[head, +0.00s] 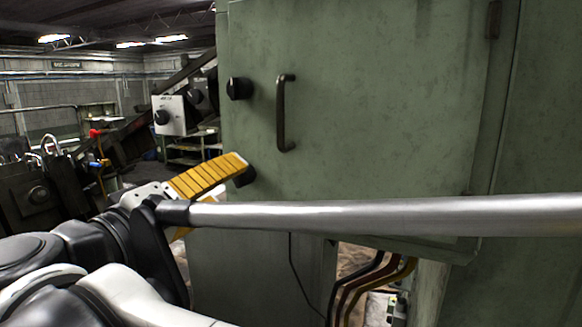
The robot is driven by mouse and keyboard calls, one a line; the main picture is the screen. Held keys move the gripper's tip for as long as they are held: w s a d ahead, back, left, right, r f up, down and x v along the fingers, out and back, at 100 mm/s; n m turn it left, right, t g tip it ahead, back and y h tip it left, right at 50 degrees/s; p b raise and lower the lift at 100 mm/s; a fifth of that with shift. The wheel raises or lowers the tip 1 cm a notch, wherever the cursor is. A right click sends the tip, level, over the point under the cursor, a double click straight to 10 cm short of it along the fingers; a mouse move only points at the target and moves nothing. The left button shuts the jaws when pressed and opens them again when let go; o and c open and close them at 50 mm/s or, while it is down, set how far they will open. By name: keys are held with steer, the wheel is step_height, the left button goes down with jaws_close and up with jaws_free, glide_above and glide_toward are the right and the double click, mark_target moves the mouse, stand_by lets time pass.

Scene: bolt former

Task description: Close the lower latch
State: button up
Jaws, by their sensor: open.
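The green cabinet door (380,110) fills the middle of the head view and looks shut. The lower latch (244,176) is a dark knob near the door's left edge, partly hidden behind my gripper. My gripper (232,170) is open, with a yellow ribbed finger reaching up and right to the lower latch. The fingertip overlaps the latch in the picture; I cannot tell if they touch. The other finger is mostly hidden. The upper latch (239,88) is a similar dark knob higher on the same edge.
A dark vertical handle (284,113) stands out from the door right of the latches. A grey control box (174,115) with a black knob is to the left. Cables (361,285) hang below the cabinet. Machinery (35,190) stands at the far left.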

mark_target(237, 179)
steer(key=shift+m, duration=0.6)
steer(key=x, duration=0.4)
steer(key=shift+w, duration=0.1)
steer(key=shift+f+m, duration=0.1)
steer(key=shift+m, duration=0.9)
steer(key=m, duration=0.3)
steer(key=shift+s+a, duration=0.1)
steer(key=shift+s, duration=0.15)
steer(key=shift+m, duration=1)
steer(key=shift+w+m, duration=0.2)
steer(key=shift+m, duration=0.8)
steer(key=shift+s+m, duration=0.15)
steer(key=shift+m, duration=0.35)
